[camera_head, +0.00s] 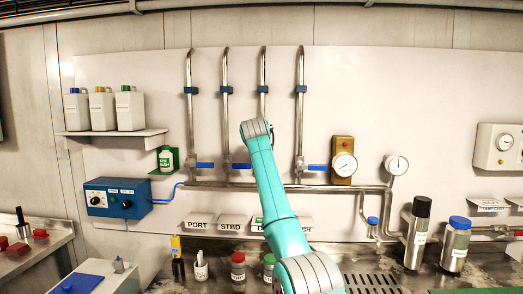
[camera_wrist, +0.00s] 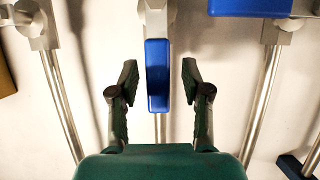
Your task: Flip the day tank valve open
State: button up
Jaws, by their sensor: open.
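The blue valve handle (camera_wrist: 158,75) is in the middle of the wrist view. It stands lengthwise, in line with the pipe (camera_wrist: 160,128) behind it. My gripper (camera_wrist: 157,72) is open, with one dark finger on each side of the handle and a visible gap to both. In the head view my teal arm hides this valve and my gripper. The pipe above it (camera_head: 263,70) shows there, third from the left. A label beneath is partly covered by my arm, so I cannot read it fully.
Neighbouring blue handles lie crosswise at the left (camera_head: 205,165), second (camera_head: 241,166) and right (camera_head: 317,168) pipes. A brown gauge plate (camera_head: 342,148) sits right of them. Bottles (camera_head: 238,268) stand on the counter below. A neighbouring handle (camera_wrist: 250,6) shows near the right finger.

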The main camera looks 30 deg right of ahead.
jog(key=v, duration=1.2)
jog(key=shift+a, duration=0.1)
